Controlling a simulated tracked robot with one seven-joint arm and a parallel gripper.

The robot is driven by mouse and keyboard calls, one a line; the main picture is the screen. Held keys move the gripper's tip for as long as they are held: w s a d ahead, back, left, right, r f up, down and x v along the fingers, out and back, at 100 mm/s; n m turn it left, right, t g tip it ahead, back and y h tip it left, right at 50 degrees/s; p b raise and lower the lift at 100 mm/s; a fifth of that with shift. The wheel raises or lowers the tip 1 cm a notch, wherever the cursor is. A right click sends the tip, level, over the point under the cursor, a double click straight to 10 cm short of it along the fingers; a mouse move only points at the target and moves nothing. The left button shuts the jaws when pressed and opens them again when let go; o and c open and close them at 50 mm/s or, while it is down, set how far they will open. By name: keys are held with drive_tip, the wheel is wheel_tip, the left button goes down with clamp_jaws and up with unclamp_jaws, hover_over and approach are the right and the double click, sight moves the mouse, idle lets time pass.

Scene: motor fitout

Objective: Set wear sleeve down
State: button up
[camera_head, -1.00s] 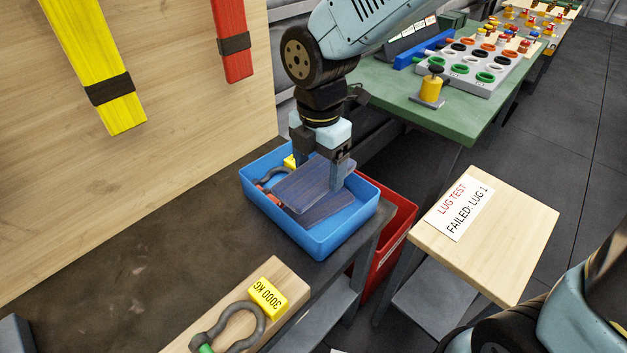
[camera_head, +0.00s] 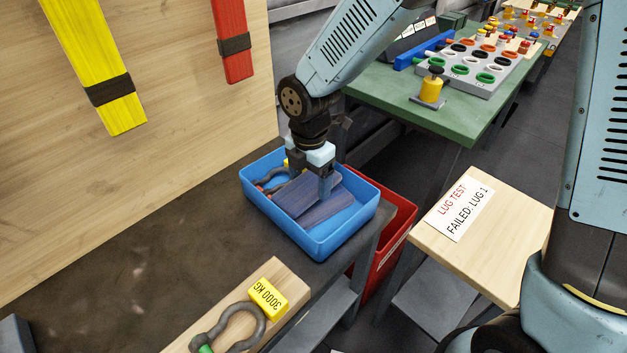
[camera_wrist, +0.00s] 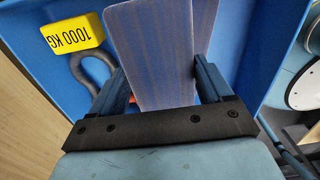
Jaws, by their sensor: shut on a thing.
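The wear sleeve (camera_head: 293,194) is a flat blue-purple piece inside the blue bin (camera_head: 322,246). My gripper (camera_head: 310,185) is shut on it, reaching down into the bin. In the wrist view the sleeve (camera_wrist: 152,50) lies between both fingers. A second sleeve of the same look (camera_head: 326,208) lies on the bin floor beside and partly behind the held one; it also shows in the wrist view (camera_wrist: 232,40). Whether the held sleeve touches the floor or the second sleeve, I cannot tell.
A grey shackle (camera_wrist: 88,70) and yellow 1000 KG tag (camera_wrist: 73,35) share the bin. A wooden block (camera_head: 285,277) with a 3000 KG tag and shackle is in front. A red bin (camera_head: 392,235) stands below right.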

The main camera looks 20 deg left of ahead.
sight(310, 182)
drive_tip(key=shift+f, duration=0.2)
drive_tip(key=shift+f, duration=0.4)
drive_tip(key=o, duration=1.1)
drive_tip(key=shift+r, duration=0.1)
wheel_tip(310, 182, up, 13)
drive_tip(key=shift+f, duration=0.2)
